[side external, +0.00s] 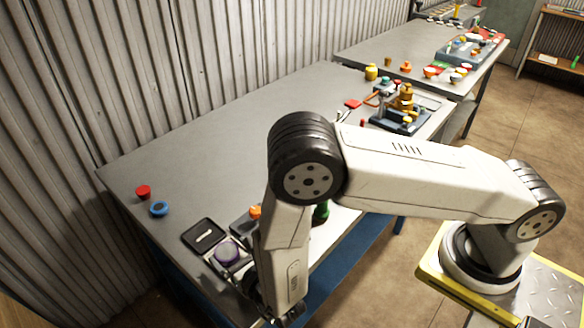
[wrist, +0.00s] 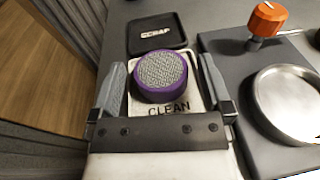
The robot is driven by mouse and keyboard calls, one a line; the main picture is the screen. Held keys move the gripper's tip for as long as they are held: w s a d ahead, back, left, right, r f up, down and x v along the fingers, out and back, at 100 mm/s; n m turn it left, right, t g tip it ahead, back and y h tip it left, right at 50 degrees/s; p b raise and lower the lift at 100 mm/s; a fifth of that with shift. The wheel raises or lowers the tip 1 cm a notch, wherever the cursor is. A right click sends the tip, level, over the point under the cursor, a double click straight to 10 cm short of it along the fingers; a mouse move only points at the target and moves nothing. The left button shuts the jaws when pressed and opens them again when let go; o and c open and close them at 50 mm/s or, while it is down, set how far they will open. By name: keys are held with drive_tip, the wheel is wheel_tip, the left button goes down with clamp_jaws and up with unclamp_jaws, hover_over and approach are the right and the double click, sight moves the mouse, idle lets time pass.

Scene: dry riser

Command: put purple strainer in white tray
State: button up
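The purple strainer (wrist: 162,75), a round purple ring with a grey mesh top, sits over the white tray (wrist: 140,107) marked CLEAN. The strainer also shows in the side external view (side external: 228,252). It covers most of the tray, so its contact with the tray floor is hidden. My gripper (wrist: 162,66) is open, one finger on each side of the strainer, with visible gaps between them and the purple ring. In the side external view my arm reaches down at the table's near edge and its fingers are mostly hidden.
A dark block with an orange knob (wrist: 266,20) and a round metal dish (wrist: 292,100) stands close on the right. A red knob (side external: 143,191) and blue ring (side external: 159,209) lie left. The table's middle is clear.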

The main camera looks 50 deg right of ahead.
drive_tip(key=shift+s+f, duration=0.1)
drive_tip(key=shift+f, duration=0.25)
drive_tip(key=shift+r, duration=0.35)
drive_tip(key=shift+s+r, duration=0.2)
drive_tip(key=shift+s, duration=0.1)
drive_tip(key=shift+s+a+r, duration=0.15)
drive_tip(key=shift+s+r, duration=0.05)
drive_tip(key=shift+s, duration=0.9)
drive_tip(key=shift+s+a+r, duration=0.1)
drive_tip(key=shift+s+r, duration=0.1)
drive_tip(key=shift+s, duration=0.95)
drive_tip(key=shift+s+a+r, duration=0.15)
drive_tip(key=shift+s+r, duration=0.05)
drive_tip(key=shift+s, duration=0.9)
drive_tip(key=shift+d, duration=0.1)
